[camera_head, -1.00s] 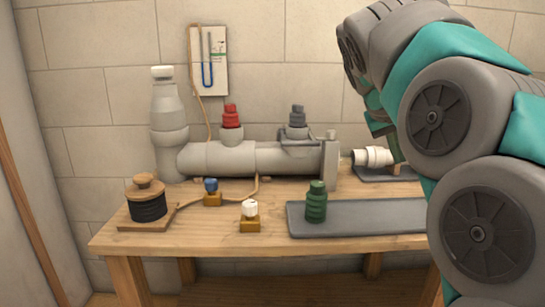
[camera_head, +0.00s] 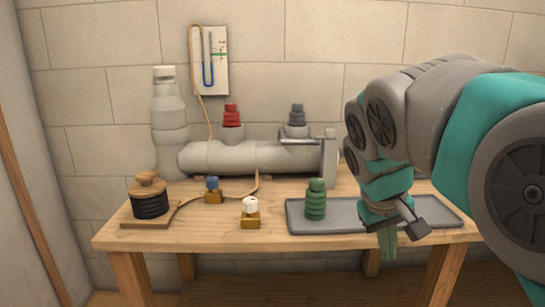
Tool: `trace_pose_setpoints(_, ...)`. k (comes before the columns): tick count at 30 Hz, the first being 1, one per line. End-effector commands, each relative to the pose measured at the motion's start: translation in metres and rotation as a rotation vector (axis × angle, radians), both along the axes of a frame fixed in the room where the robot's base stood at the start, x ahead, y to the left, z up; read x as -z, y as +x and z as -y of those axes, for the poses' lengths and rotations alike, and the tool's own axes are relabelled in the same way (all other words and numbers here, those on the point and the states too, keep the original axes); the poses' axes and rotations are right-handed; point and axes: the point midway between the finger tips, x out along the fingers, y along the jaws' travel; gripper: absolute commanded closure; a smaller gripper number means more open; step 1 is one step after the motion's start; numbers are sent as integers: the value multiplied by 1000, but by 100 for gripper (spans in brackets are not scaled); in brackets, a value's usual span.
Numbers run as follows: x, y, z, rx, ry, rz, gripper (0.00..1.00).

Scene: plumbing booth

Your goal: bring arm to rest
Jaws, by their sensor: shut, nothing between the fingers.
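My arm reaches in from the right side of the head view, its grey and teal links bent downward. My gripper (camera_head: 388,243) points down over the right part of the grey tray (camera_head: 270,214), near the table's front edge. Its fingers are together and hold nothing. A green ribbed plug (camera_head: 316,200) stands upright on the tray, to the left of my gripper and apart from it.
On the wooden table (camera_head: 180,235) lies a grey pipe (camera_head: 220,157) with a red plug (camera_head: 231,116) and a grey plug (camera_head: 297,115). A black spool (camera_head: 150,206), a blue-topped fitting (camera_head: 212,190) and a white-topped fitting (camera_head: 250,212) stand at left. A gauge board (camera_head: 209,62) hangs behind.

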Motion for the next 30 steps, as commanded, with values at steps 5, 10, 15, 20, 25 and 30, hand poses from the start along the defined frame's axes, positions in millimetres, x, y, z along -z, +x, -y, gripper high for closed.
trace_pose_setpoints(5, 62, -74, -16, 5, 85, -123, 100)
trace_pose_setpoints(10, 117, -144, -34, 42, 177, -226, 100)
trace_pose_setpoints(15, 156, -201, -49, 96, 253, -301, 100)
trace_pose_setpoints(20, 173, -227, -58, 125, 293, -333, 100)
trace_pose_setpoints(25, 176, -231, -60, 131, 300, -337, 100)
trace_pose_setpoints(30, 176, -230, -60, 130, 300, -337, 100)
